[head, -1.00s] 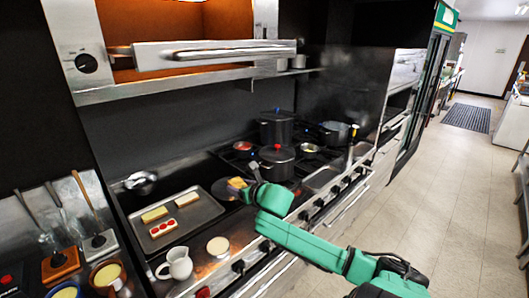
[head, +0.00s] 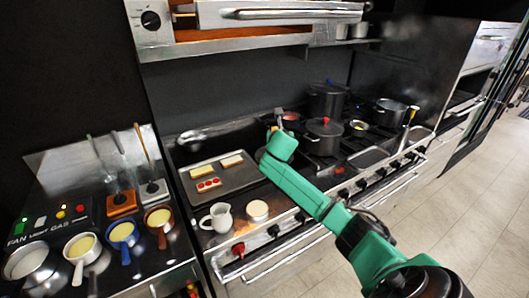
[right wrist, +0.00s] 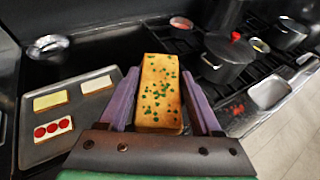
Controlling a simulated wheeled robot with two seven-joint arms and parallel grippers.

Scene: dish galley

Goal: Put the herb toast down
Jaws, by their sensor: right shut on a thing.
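My right gripper (right wrist: 163,103) is shut on the herb toast (right wrist: 158,92), a golden slice dotted with green herbs. The toast lies lengthwise between the purple fingers. In the head view my right gripper (head: 276,126) is at the tray's right, near the stove; the toast is not clearly visible there. The grey tray (head: 236,184) holds a tomato-slice toast (head: 208,185), a yellow-topped toast (head: 201,171) and a pale-topped toast (head: 231,161). Its front right part is bare. The tray also shows in the right wrist view (right wrist: 95,112). My left gripper is out of view.
A white jug (head: 217,217) and a round pale-topped item (head: 257,210) stand in front of the tray. Dark pots (head: 323,138) stand on the stove to the right. Several small pans (head: 82,246) fill the left counter. An oven shelf (head: 245,42) overhangs the back.

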